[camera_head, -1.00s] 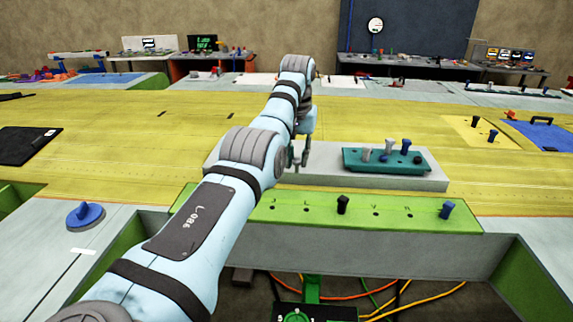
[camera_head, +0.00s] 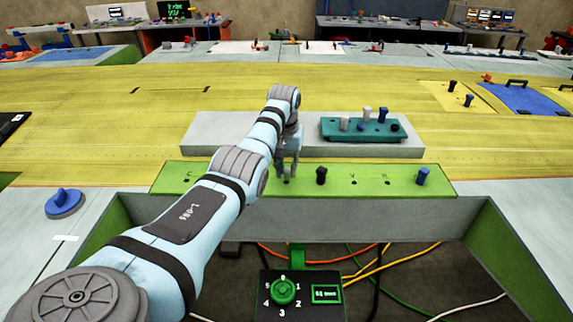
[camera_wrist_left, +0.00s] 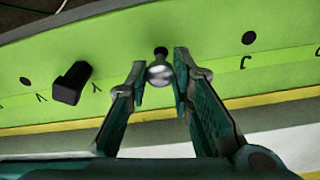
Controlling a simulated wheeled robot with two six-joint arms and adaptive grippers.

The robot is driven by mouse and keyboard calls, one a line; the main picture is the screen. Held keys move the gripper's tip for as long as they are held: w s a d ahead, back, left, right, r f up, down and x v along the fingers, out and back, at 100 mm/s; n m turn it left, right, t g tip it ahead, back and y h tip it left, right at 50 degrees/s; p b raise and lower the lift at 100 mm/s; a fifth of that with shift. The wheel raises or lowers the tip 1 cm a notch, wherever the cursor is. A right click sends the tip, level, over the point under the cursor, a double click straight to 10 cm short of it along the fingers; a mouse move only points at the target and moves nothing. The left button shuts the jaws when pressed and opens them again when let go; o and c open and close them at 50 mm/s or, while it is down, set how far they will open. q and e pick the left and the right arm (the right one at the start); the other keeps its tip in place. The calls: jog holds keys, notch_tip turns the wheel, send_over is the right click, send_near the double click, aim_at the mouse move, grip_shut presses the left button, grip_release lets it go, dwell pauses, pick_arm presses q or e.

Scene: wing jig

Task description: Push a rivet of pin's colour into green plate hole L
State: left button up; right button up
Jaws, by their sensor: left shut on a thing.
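The green plate (camera_head: 225,180) lies across the front, with lettered holes, a black pin (camera_head: 321,175) near its middle and a blue pin (camera_head: 422,177) at its right end. My left gripper (camera_head: 287,174) is over the plate, just left of the black pin. The left wrist view shows its fingers (camera_wrist_left: 160,72) shut on a silver rivet (camera_wrist_left: 160,75). A dark part shows at the rivet's far end, against the plate; I cannot tell whether it is in a hole. The letter there is hidden. A free hole (camera_wrist_left: 249,38) shows beside it. My right gripper is not in view.
Behind the plate, a teal holder (camera_head: 335,134) with grey, white, blue and black pieces stands on a grey block (camera_head: 215,130). A blue knob (camera_head: 64,202) sits at left. A control box (camera_head: 283,292) and cables are below the plate.

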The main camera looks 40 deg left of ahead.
pick_arm(q)
jog(key=shift+s, duration=0.1)
jog(key=shift+s+r, duration=0.1)
jog(key=shift+s, duration=0.1)
jog(key=shift+f+b, duration=0.45)
jog(key=shift+f, duration=0.95)
jog(key=o, duration=1)
jog(key=shift+r, duration=0.1)
jog(key=r, duration=0.8)
jog(key=s+r, duration=0.1)
jog(key=r, duration=0.2)
jog(key=shift+s+d+r, duration=0.1)
jog(key=shift+d+r, duration=0.25)
jog(key=shift+r, duration=0.05)
